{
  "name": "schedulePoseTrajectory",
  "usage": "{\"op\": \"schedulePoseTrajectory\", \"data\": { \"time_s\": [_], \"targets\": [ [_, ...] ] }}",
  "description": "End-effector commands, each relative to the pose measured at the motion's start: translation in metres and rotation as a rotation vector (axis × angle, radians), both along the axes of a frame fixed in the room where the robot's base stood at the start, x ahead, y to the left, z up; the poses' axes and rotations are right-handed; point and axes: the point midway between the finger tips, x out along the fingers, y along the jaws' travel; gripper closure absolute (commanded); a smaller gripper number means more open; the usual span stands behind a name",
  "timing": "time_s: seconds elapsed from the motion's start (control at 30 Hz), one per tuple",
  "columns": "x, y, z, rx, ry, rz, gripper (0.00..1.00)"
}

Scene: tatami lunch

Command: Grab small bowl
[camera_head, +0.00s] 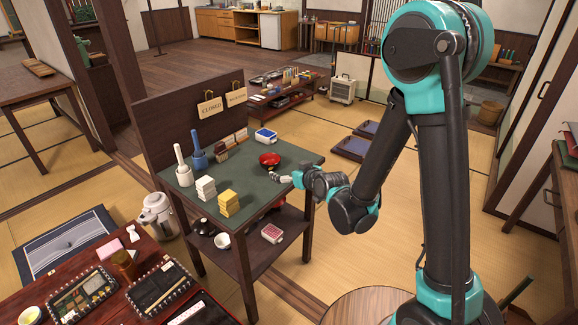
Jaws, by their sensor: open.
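My gripper (281,179) is at the table's right side, low over the top and just in front of the red bowl. It is open and looks empty, with its fingers pointing left. A small gap seems to lie between the fingers and the bowl, but contact is too small to judge. A small white bowl (222,240) is on the lower shelf, beside a dark rounded object (203,228).
White blocks (206,188), yellow blocks (228,203), a white stamp-like tool (183,166) and a blue one (198,150) stand on the left half. A blue-and-white box (265,137) stands behind the bowl. An upright dark panel (170,115) borders the back-left edge.

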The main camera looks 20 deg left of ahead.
Motion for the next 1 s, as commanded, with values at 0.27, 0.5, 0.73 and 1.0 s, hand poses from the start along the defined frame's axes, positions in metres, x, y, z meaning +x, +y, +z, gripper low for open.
{"op": "schedulePoseTrajectory", "data": {
  "time_s": [0.27, 0.5, 0.73, 1.0],
  "targets": [
    [0.024, 0.027, -0.016, 0.004, -0.006, 0.003, 0.03],
    [0.055, 0.057, -0.034, 0.004, -0.004, 0.002, 0.03],
    [0.076, 0.077, -0.046, 0.004, -0.005, 0.001, 0.03],
    [0.086, 0.086, -0.05, 0.004, -0.005, 0.001, 0.03]
  ]
}}
